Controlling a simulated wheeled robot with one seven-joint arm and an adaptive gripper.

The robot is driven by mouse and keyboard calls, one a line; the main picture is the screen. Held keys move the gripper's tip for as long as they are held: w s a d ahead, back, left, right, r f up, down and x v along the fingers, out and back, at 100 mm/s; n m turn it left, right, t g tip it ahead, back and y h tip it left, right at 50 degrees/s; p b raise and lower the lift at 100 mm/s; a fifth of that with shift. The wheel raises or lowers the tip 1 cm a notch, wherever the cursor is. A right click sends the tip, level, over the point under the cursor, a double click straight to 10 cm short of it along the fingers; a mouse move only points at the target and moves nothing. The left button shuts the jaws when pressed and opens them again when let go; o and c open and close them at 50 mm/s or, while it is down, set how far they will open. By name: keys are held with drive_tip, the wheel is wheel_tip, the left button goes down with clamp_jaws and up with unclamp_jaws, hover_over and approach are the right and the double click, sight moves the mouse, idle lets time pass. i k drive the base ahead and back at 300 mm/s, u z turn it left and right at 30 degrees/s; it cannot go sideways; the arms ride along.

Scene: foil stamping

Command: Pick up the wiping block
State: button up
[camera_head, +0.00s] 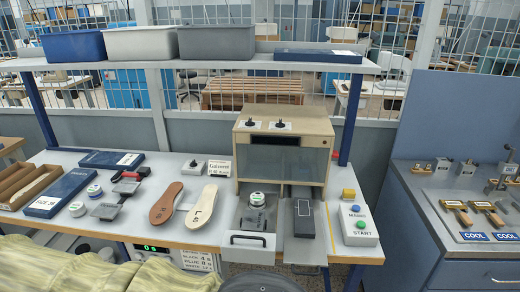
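No block is labelled as the wiping block, and I cannot tell for certain which one it is. A small yellow block (348,194) sits on the table to the right of the wooden stamping machine (284,150), behind the white start box. A dark, flat, rectangular block (304,217) lies on a grey plate in front of the machine's right half. Both stand free with nothing gripping them. My gripper is not in view.
The white start box (358,226) has green and blue buttons. A grey drawer tray (252,241) juts out at the machine's front. Two insoles (165,204) (205,206) lie left of it. A shelf (185,62) with bins hangs above. A blue cabinet (425,240) stands right, past a gap.

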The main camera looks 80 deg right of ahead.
sight(349, 195)
drive_tip(key=k, duration=1)
drive_tip(key=z, duration=1.2)
